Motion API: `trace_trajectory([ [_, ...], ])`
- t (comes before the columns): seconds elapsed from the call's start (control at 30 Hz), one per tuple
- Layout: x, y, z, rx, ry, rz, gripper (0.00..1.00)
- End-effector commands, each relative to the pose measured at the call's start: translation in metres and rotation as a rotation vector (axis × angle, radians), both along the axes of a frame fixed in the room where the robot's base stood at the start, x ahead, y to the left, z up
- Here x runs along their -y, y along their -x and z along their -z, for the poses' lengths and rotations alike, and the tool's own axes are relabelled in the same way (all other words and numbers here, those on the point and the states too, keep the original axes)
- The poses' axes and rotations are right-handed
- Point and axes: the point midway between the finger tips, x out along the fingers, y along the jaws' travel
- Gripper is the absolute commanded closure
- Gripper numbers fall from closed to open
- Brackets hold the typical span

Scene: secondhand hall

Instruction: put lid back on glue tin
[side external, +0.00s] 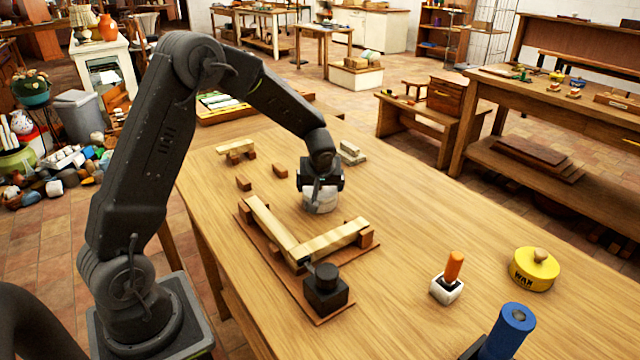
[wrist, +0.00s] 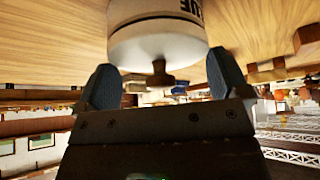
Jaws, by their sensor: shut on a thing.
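The white glue tin (wrist: 155,10) stands on the wooden table, with dark letters "UE" showing upside down in the wrist view. In the side view the tin (side external: 320,203) is under my gripper (side external: 320,187), partly hidden by it. The white lid (wrist: 158,45), with a brown knob (wrist: 160,76), is at the tin's mouth. Only a thin seam shows between lid and tin; I cannot tell if it is fully pressed down. My gripper (wrist: 160,68) is shut on the lid, one finger at each side of its rim.
An L of wooden strips (side external: 275,232) on a brown board lies in front of the tin, with a black block (side external: 325,290) at its corner. Small wood blocks (side external: 244,183) lie left.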

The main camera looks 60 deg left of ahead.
Motion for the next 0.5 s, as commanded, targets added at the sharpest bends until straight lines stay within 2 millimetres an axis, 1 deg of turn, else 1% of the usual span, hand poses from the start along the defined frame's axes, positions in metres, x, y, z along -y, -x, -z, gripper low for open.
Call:
trace_trajectory([
  [0.43, 0.0000, 0.0000, 0.0002, 0.000, 0.000, 0.000, 0.28],
  [0.47, 0.0000, 0.0000, 0.0002, 0.000, 0.000, 0.000, 0.04],
  [0.5, 0.0000, 0.0000, 0.0002, 0.000, 0.000, 0.000, 0.00],
])
